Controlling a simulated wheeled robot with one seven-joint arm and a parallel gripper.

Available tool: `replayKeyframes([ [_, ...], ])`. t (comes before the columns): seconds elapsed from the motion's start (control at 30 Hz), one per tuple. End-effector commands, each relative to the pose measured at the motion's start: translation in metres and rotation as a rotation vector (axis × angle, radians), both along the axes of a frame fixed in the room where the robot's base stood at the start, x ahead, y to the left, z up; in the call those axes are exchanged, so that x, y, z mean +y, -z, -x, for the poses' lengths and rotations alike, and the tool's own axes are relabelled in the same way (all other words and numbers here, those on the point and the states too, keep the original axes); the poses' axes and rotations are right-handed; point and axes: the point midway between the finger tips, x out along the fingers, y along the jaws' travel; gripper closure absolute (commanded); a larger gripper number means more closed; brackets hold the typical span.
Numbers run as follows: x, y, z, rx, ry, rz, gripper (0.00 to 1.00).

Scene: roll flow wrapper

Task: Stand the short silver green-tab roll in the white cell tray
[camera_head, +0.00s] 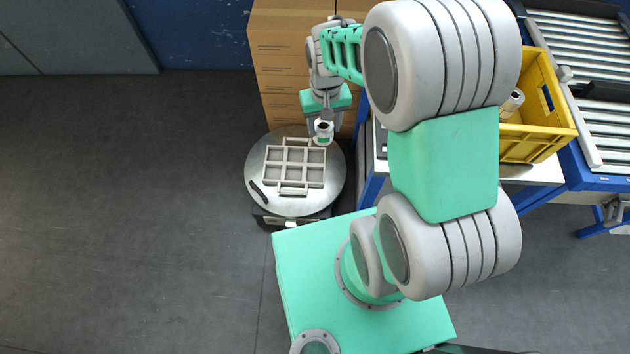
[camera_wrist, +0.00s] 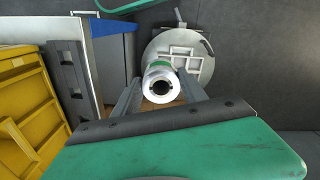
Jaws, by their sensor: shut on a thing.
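The short silver roll (camera_wrist: 160,85) with a green band is in my gripper (camera_wrist: 158,98), and its round end with the dark core hole faces the wrist camera. In the head view the roll (camera_head: 324,130) hangs from my gripper (camera_head: 321,122), near the far right corner of the tray. My gripper is shut on it. The white cell tray (camera_head: 294,164) has several square cells and handles, and lies on a round metal turntable (camera_head: 258,178). In the wrist view the tray (camera_wrist: 182,50) is partly hidden behind the roll. The cells that show look empty.
Stacked cardboard boxes (camera_head: 280,75) stand just behind the turntable. A yellow crate (camera_head: 540,145) with another roll (camera_head: 511,102) in it sits on the bench at right, beside a roller conveyor (camera_head: 580,50). The floor at left is clear.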

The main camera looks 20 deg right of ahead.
Motion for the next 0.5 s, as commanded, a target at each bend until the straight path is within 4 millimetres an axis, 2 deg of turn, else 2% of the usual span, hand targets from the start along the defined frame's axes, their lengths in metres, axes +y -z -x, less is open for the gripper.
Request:
replayKeyframes([
  [0.03,-0.002,0.045,-0.008,0.002,0.01,0.0,0.97],
  [0.27,-0.003,0.152,-0.046,0.001,0.039,0.0,0.97],
  [0.5,-0.001,0.273,-0.081,0.002,0.065,0.0,0.97],
])
